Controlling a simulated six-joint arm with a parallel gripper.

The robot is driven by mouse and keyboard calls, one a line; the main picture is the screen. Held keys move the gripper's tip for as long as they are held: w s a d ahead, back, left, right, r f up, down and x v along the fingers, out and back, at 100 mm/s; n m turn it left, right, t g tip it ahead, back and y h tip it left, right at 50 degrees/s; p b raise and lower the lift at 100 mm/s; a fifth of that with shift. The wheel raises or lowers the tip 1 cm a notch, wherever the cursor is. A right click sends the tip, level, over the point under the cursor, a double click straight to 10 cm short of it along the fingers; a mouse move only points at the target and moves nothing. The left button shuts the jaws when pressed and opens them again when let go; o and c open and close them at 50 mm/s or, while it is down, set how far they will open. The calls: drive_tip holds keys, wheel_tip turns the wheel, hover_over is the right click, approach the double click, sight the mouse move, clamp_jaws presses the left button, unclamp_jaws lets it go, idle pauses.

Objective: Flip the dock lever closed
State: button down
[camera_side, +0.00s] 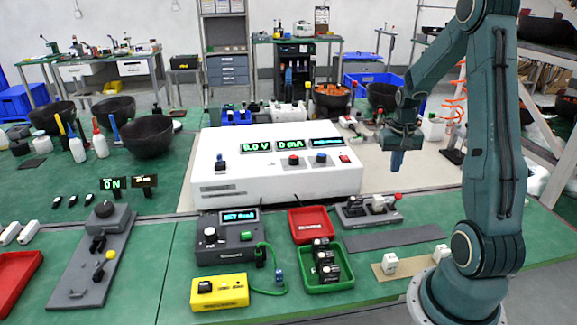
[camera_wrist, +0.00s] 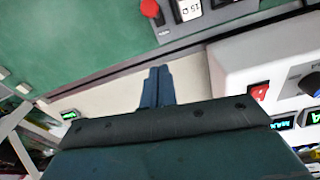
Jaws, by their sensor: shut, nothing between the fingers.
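A small grey dock (camera_side: 352,220) sits on the green bench, front right of the white power supply. A lever with a red ball knob (camera_side: 397,196) is at its right end. I cannot tell the lever's exact angle. My gripper (camera_side: 396,165) hangs above the pale strip behind the dock, apart from the lever. Its blue fingers (camera_wrist: 158,85) are together and empty.
The white power supply (camera_side: 225,185) stands left of my gripper. A red tray (camera_side: 311,224), a green tray with black modules (camera_side: 330,284) and a dark meter box (camera_side: 235,258) are in front. A grey mat (camera_side: 395,237) lies empty before the dock. A grey panel (camera_side: 75,285) with a yellow knob is far left.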

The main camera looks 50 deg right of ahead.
drive_tip(key=s+a+r, duration=0.4)
drive_tip(key=a+r, duration=0.1)
drive_tip(key=r, duration=0.1)
drive_tip(key=shift+s, duration=0.25)
idle(0.5)
drive_tip(key=w+a+r+n+t, duration=0.1)
drive_tip(key=w+a+r+n, duration=0.1)
drive_tip(key=a+r, duration=0.35)
drive_tip(key=w+a+r+n+t, duration=0.1)
drive_tip(key=w+a+r+n, duration=0.15)
drive_tip(key=a, duration=0.65)
drive_tip(key=s+a+r+n+t, duration=0.1)
drive_tip(key=s+a+n, duration=0.2)
drive_tip(key=a, duration=0.4)
drive_tip(key=s+a+r+n+t+y, duration=0.1)
drive_tip(key=s+a+r+n+t, duration=0.1)
drive_tip(key=a, duration=0.5)
drive_tip(key=shift+s+r+n, duration=0.25)
drive_tip(key=shift+s+n, duration=0.4)
drive_tip(key=shift+s, duration=0.05)
